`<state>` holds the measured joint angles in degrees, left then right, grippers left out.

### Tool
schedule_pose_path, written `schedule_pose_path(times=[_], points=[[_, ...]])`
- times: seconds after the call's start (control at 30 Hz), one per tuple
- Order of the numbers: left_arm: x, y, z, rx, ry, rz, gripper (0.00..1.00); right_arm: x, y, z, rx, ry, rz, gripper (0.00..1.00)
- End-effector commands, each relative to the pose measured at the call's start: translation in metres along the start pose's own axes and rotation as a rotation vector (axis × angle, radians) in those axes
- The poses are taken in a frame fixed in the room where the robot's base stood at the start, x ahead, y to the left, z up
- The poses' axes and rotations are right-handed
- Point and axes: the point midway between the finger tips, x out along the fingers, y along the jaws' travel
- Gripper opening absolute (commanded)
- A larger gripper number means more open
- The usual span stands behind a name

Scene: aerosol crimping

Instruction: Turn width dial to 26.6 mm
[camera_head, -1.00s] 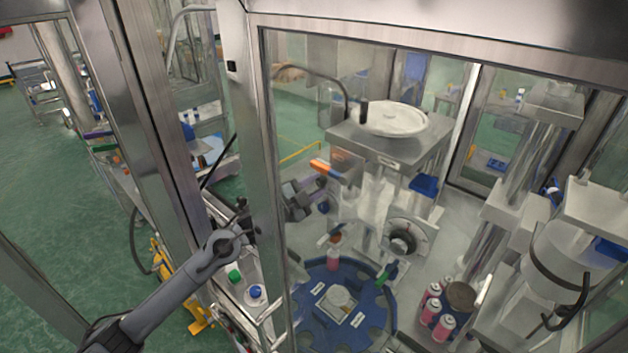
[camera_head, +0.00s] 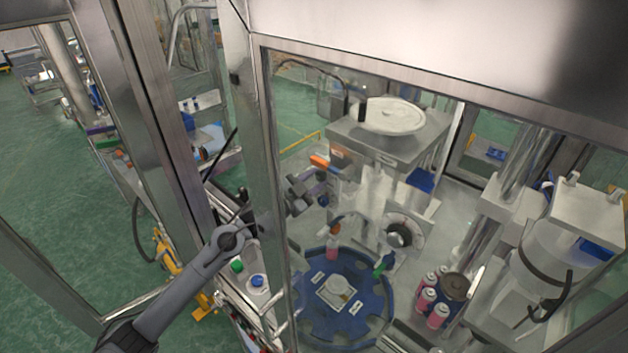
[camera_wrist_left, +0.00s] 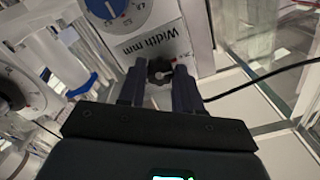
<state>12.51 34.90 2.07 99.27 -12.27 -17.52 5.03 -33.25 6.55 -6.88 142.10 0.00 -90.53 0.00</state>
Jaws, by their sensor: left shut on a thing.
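In the left wrist view a panel carries the label "Width mm" (camera_wrist_left: 153,41), with part of a round blue-and-white dial face (camera_wrist_left: 117,8) above it, cut off by the top edge. A small dark knob (camera_wrist_left: 160,69) with a light mark sits below the label. My left gripper (camera_wrist_left: 159,84) is shut on this knob, one finger on each side. The dial's reading is too small to tell. In the head view my left gripper (camera_head: 306,191) shows through the glass, beside the machine; the knob is not distinguishable there. My right gripper is not in view.
A steel post and glass panel stand beside my left arm. Inside are a blue rotary table (camera_head: 375,301), a round dial (camera_head: 399,235) on the machine, and several pink cans (camera_head: 438,315). A black cable (camera_wrist_left: 250,82) runs to the right of the panel.

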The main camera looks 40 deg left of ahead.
Motion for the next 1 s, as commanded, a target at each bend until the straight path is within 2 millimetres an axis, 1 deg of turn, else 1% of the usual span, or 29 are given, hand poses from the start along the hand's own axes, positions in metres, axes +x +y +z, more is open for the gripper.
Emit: schedule_pose_path(times=[0.17,0.2,0.33,0.6,0.73,0.87,1.0], points=[[0.000,0.000,0.000,-0.002,0.000,-0.001,0.04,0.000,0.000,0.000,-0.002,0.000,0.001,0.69],[0.000,0.000,0.000,-0.002,0.000,-0.001,0.39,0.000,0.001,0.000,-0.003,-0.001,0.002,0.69],[0.000,0.000,0.000,-0.001,0.000,-0.001,0.58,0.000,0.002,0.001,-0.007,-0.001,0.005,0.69],[0.000,0.000,0.000,0.000,0.000,0.000,0.60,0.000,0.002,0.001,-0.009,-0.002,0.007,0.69],[-0.004,0.001,0.001,0.000,-0.001,0.000,0.60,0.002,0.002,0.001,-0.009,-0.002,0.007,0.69],[-0.017,0.001,0.003,0.001,-0.001,0.000,0.60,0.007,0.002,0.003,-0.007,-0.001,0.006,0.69],[-0.038,0.002,0.004,0.001,-0.001,0.001,0.60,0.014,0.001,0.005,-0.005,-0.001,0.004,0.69]])
